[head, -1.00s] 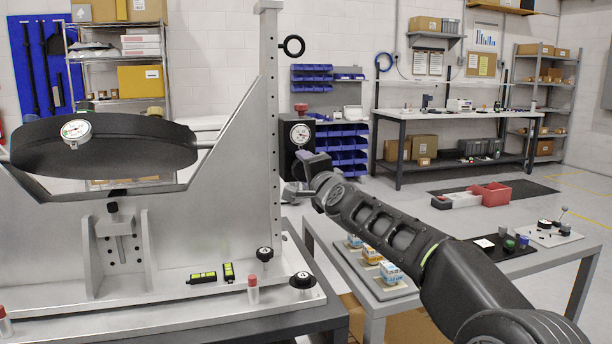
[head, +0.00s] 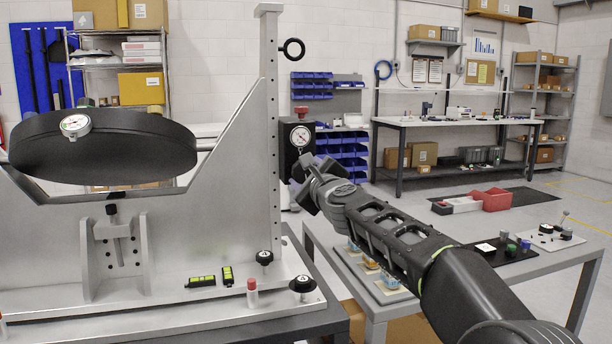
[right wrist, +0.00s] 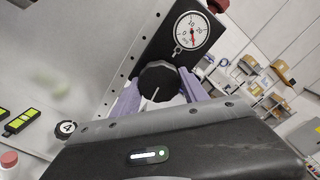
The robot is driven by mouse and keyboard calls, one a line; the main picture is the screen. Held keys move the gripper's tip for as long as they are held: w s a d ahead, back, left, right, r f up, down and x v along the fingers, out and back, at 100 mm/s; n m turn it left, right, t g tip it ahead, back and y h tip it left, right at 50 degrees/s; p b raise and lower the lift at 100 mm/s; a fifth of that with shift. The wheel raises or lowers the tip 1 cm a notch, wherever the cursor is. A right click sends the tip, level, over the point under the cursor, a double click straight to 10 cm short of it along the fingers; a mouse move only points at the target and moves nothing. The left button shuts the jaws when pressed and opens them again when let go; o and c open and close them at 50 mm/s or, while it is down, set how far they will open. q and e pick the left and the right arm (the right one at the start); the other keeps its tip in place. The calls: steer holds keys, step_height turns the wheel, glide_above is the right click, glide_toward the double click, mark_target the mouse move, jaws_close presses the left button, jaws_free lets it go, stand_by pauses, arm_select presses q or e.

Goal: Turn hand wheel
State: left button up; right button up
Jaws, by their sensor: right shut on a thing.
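The hand wheel is a black faceted knob (right wrist: 156,76) with a white line on its face, in the right wrist view. It sits on the side of a dark box (head: 290,142) that carries a round white dial (head: 300,137); the dial also shows in the right wrist view (right wrist: 191,32). My right gripper (right wrist: 160,84) has its two purple fingers on either side of the knob, shut on it. In the head view the right gripper (head: 306,183) is just below the dial, and it hides the knob there. My left gripper is not in view.
A metal fixture (head: 205,225) with a large dark round mirror (head: 110,150) stands at the left. A black knob (head: 303,284) and a red-capped tube (head: 252,292) are on its base. A grey table (head: 545,262) is below my right arm.

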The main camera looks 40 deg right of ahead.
steer(key=shift+f+m, duration=0.1)
steer(key=shift+m, duration=1)
steer(key=o, duration=1.4)
steer(key=shift+c, duration=0.2)
steer(key=v, duration=0.7)
steer(key=shift+s+a, duration=0.2)
steer(key=shift+s, duration=0.15)
